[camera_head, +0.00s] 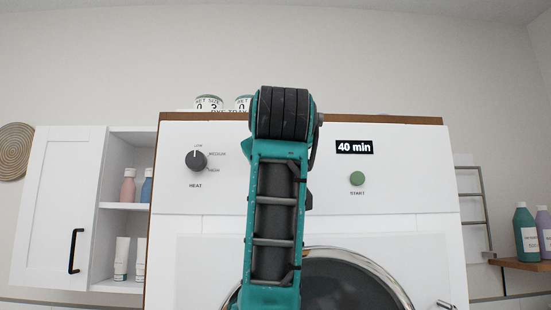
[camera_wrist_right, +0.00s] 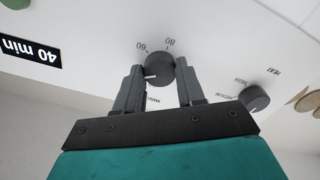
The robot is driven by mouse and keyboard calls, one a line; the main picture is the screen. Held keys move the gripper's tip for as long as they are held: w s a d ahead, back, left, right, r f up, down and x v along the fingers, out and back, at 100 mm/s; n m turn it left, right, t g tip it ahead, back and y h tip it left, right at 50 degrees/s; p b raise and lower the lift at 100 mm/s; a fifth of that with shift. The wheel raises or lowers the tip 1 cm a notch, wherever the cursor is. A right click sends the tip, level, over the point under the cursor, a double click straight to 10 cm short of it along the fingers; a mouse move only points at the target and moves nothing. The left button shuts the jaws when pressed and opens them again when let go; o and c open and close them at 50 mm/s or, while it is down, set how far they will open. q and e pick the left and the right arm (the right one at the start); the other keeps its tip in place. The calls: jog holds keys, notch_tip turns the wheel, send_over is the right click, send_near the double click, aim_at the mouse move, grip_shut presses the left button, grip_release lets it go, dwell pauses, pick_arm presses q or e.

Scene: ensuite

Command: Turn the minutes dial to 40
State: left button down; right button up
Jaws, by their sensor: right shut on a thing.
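The minutes dial (camera_wrist_right: 160,69) is a dark round knob on the white front panel, seen upside down in the right wrist view. My right gripper (camera_wrist_right: 160,76) is shut on it, with one finger on each side. The dial's white pointer mark points left in that view, toward the left finger. The numbers 60 and 80 show beside the dial; other marks are hidden by the fingers. In the head view my arm hides the dial and gripper. A black label reading "40 min" (camera_head: 354,147) is on the panel. My left gripper is not in view.
The heat dial (camera_head: 196,160) is left of my arm in the head view, its pointer near LOW. A green start button (camera_head: 357,178) sits below the label. The round door (camera_head: 355,285) is lower down. A white cabinet (camera_head: 62,205) stands left, bottles (camera_head: 526,232) right.

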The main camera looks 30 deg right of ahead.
dwell(0.4)
jog(key=o, duration=1)
jog(key=shift+o, duration=0.2)
jog(key=b+v, duration=0.2)
jog(key=v, duration=1.1)
jog(key=shift+b, duration=0.4)
